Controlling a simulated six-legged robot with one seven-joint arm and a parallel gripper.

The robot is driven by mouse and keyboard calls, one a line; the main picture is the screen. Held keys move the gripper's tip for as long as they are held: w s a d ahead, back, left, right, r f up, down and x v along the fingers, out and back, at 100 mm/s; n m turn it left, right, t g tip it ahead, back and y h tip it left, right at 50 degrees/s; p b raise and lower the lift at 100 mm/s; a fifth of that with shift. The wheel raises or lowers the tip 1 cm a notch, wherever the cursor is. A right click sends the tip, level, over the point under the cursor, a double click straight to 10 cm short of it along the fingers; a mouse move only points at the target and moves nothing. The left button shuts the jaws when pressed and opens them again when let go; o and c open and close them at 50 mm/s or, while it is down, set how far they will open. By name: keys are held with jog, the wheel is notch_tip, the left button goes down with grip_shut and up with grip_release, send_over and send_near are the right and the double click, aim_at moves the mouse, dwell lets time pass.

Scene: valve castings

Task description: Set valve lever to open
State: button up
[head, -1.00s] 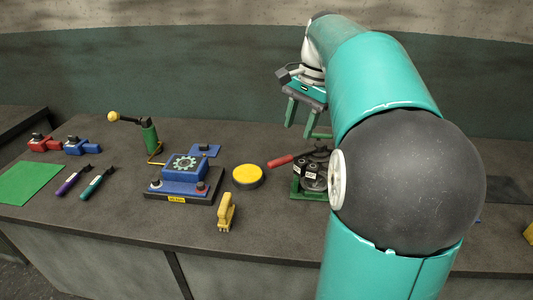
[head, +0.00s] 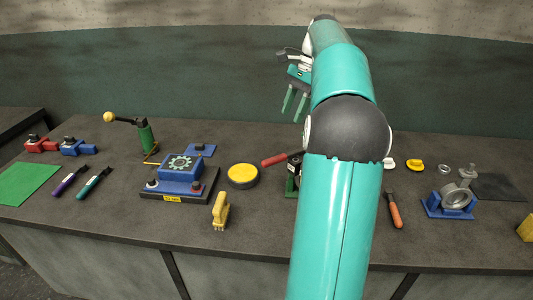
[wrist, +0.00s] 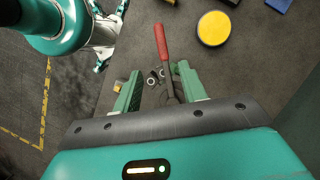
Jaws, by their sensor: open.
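A lever with a red handle (head: 274,160) points left from a valve on a green base (head: 290,187). My arm hides most of the valve in the head view. In the wrist view the red handle (wrist: 162,40) points up the picture, and its dark shank (wrist: 168,75) runs down to the valve between my fingers. My gripper (head: 295,103) is open and empty, high above the bench and apart from the lever. In the wrist view its green fingers (wrist: 158,72) stand wide on both sides of the shank.
A yellow round button (head: 243,175) and a yellow grip-shaped piece (head: 220,210) lie left of the lever. A blue gear unit (head: 183,168) and a green stand with a yellow-ball lever (head: 147,137) are farther left. A blue clamp with a grey ring (head: 455,197) and an orange-handled tool (head: 394,212) are right.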

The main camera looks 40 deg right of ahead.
aim_at(274, 158)
jog(key=x, duration=1.4)
jog(key=shift+w, duration=0.1)
jog(key=shift+r, duration=0.1)
grip_shut()
